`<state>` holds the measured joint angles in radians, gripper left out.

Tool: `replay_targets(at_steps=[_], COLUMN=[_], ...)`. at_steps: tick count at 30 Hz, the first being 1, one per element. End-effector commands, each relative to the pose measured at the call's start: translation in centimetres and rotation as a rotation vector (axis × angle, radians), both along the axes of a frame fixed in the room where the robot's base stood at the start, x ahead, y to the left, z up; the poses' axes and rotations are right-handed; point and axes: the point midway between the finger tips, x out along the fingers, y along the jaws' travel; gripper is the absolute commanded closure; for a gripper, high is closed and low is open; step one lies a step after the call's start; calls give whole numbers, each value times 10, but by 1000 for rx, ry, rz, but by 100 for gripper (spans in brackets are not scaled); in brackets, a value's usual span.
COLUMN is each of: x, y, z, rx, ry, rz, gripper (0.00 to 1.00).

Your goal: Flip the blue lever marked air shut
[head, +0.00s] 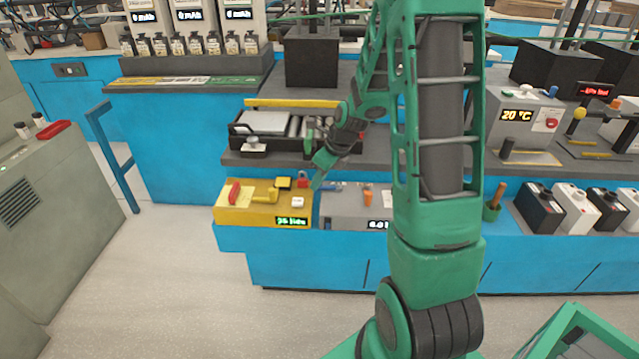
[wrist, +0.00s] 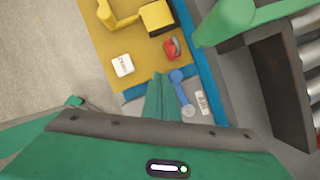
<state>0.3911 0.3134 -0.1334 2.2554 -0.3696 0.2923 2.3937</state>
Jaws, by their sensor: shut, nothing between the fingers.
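The blue lever (wrist: 180,92) lies on a grey panel in the wrist view, a short bar with a paler round end. A small white label (wrist: 203,102) sits beside it, its print too small to read surely. The lever shows in the head view as a small blue bar (head: 334,187) on the grey box right of the yellow box. My gripper (wrist: 160,78) is shut and empty, its green fingers close beside the lever's left side in the wrist view. I cannot tell whether they touch. In the head view my gripper (head: 317,183) points down at the lever's left end.
The yellow box (head: 246,206) carries a red switch, a yellow lever and buttons. The grey box (head: 343,209) has an orange knob (head: 368,197) and a display. A roller tray (head: 285,128) stands behind. My arm hides part of the bench.

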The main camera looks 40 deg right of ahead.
Motion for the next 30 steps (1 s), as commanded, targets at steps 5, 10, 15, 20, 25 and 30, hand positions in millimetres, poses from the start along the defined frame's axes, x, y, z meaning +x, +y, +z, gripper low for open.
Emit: replay_targets(at_steps=[5, 10, 15, 20, 25, 30], x=[2, 2, 2, 1, -3, -10], y=[-1, -1, -1, -1, 1, 5], z=[0, 0, 0, 3, 19, 46], rx=[0, 0, 0, -1, -2, -2], ry=[0, -1, -1, -2, -4, -4], rz=[0, 0, 0, -1, -2, -2], gripper=[100, 100, 100, 100, 100, 100])
